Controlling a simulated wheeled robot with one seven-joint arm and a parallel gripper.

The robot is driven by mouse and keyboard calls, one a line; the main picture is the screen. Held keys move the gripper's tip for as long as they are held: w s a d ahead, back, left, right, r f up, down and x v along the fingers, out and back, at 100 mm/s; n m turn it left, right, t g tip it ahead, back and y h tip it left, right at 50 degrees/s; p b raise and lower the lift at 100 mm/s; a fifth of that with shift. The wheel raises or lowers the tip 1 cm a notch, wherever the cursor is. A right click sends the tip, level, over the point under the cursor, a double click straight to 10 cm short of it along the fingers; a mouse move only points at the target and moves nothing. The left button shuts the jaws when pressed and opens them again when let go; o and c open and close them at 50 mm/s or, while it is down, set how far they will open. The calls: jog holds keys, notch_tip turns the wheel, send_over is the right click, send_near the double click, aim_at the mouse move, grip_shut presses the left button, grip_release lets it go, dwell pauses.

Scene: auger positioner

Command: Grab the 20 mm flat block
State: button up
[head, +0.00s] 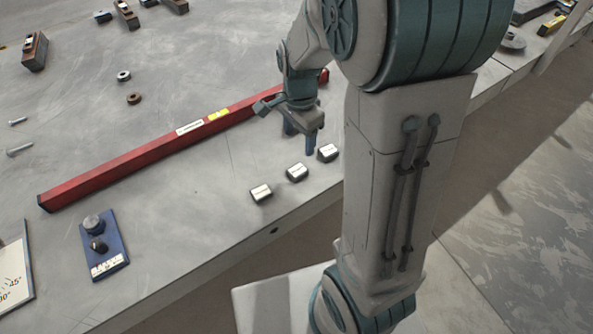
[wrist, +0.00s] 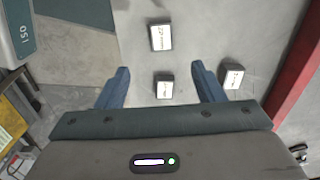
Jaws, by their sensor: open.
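Three small dark blocks with white labelled tops lie in a row near the table's front edge: a left one (head: 261,193), a middle one (head: 297,172) and a right one (head: 327,152). The wrist view shows three such blocks, one at the top (wrist: 161,37), one lower (wrist: 163,86) and one at right (wrist: 231,76). Their print is too small to tell which is the 20 mm flat block. My gripper (head: 299,140) is open and empty, close to the row. In the wrist view the lower block shows between its blue fingers (wrist: 160,72), apart from both.
A long red bar (head: 150,148) lies across the table behind the blocks. A blue plate with black knobs (head: 104,246) and a white angle plate (head: 14,272) are at front left. Nuts, bolts and brown clamps lie farther back. The table's front edge is close to the blocks.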

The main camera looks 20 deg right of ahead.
aim_at(299, 169)
notch_tip(299, 169, down, 12)
jog(key=shift+w+f, duration=0.15)
jog(key=shift+f, duration=0.05)
jog(key=c, duration=1.3)
jog(key=shift+r, duration=0.1)
